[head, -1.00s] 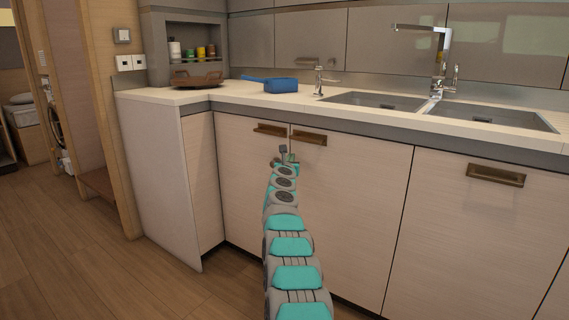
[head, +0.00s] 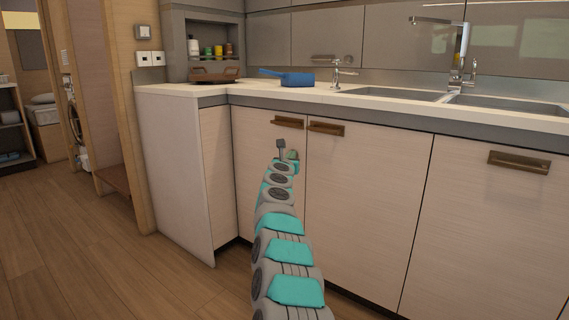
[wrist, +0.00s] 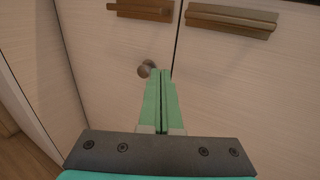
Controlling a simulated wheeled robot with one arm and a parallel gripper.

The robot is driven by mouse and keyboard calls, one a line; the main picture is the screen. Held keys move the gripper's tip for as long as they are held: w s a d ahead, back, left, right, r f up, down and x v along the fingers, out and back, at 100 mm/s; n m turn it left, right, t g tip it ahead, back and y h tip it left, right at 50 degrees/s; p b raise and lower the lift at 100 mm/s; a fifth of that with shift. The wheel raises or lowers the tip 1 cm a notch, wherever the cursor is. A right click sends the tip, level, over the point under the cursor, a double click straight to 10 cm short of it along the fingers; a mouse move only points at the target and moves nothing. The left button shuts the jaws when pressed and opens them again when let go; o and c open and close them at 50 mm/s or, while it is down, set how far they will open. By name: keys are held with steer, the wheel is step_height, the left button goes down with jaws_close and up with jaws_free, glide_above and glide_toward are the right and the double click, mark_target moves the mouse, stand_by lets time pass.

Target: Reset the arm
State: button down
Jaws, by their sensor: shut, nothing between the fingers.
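My gripper (head: 291,157) is at the far end of my teal and grey arm, in front of the pale cabinet doors (head: 360,200) in the head view. In the wrist view, its two green fingers (wrist: 160,75) lie side by side, shut and empty. They point at the doors, just below two bronze handles, the left handle (wrist: 140,9) and the right handle (wrist: 232,19). A small round metallic knob-like thing (wrist: 147,68) shows beside the fingertips. I cannot tell whether the fingers touch it or the door.
A white counter (head: 390,108) runs above the doors, with a blue pan (head: 296,79), a brown tray (head: 214,74) and a sink (head: 400,94). The counter's end panel (head: 177,170) stands left of my arm. Wooden floor (head: 100,260) at the left is clear.

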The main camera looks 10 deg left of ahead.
steer(key=s+a+r+n+g+y+p, duration=0.2)
steer(key=s+a+r+n+g+y, duration=0.1)
steer(key=s+a+r+n+y, duration=1.05)
steer(key=s+d+n+g+p, duration=0.15)
steer(key=s+n+g, duration=0.45)
steer(key=s+n, duration=0.65)
steer(key=s+d+f+n+g+h+p, duration=0.1)
steer(key=s+d+f+n+g+h, duration=0.2)
steer(key=s+d+f, duration=0.5)
steer(key=s+d+f+n+g+h+p, duration=0.1)
steer(key=s+d+f+n+g+h, duration=0.3)
steer(key=s+d+f, duration=0.5)
steer(key=s+d+f+n+g+h+p, duration=0.2)
steer(key=s+d+f, duration=0.6)
steer(key=s+d, duration=1.1)
steer(key=s+n+g+h, duration=0.1)
steer(key=s+n+h, duration=0.1)
steer(key=s, duration=1)
steer(key=shift+d+f+g+h, duration=0.25)
steer(key=shift+f+g+h, duration=0.05)
steer(key=shift+g+h, duration=0.15)
